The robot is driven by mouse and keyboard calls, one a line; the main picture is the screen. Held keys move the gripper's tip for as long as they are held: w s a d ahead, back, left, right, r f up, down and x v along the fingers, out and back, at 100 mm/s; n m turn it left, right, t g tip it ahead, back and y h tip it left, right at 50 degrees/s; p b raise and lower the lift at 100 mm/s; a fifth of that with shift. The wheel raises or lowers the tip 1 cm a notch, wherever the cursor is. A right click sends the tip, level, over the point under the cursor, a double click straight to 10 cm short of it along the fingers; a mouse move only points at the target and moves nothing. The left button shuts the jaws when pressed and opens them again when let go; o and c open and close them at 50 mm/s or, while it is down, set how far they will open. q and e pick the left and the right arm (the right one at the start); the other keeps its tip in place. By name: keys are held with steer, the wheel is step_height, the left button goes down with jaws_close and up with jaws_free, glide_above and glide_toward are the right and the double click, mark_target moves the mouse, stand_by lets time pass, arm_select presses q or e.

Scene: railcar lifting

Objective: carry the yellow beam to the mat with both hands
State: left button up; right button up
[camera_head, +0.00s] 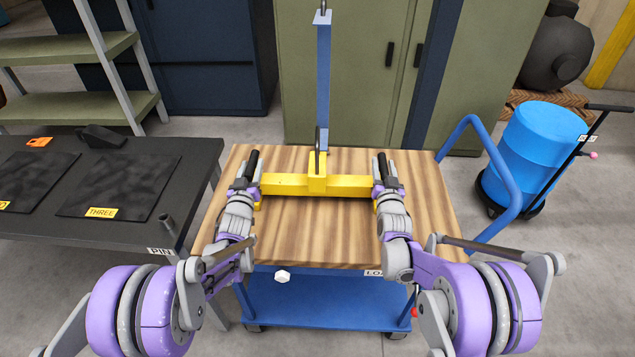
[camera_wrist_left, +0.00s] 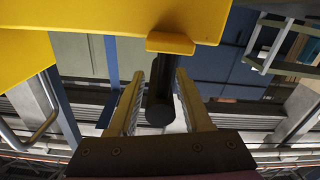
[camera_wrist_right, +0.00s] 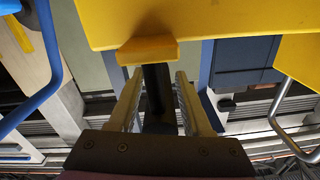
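The yellow beam (camera_head: 345,185) lies across the wooden cart top, with a black handle at each end. My left gripper (camera_head: 248,174) is at the left handle; in the left wrist view its fingers stand either side of the black handle (camera_wrist_left: 160,95), with gaps showing. My right gripper (camera_head: 385,174) is at the right handle; in the right wrist view its open fingers stand either side of that black handle (camera_wrist_right: 156,88). A black mat (camera_head: 122,183) labelled THREE lies on the dark table at the left, beside another black mat (camera_head: 28,178).
The wooden-topped blue cart (camera_head: 320,235) stands in front of me. A blue upright bar (camera_head: 323,85) with a hook is above the beam's middle. A blue drum (camera_head: 540,150) stands at the right, and green cabinets are behind.

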arm_select(q)
jaws_close()
arm_select(e)
jaws_close()
stand_by(0.8)
arm_select(q)
steer(key=shift+r, duration=0.1)
arm_select(e)
steer(key=shift+r, duration=0.1)
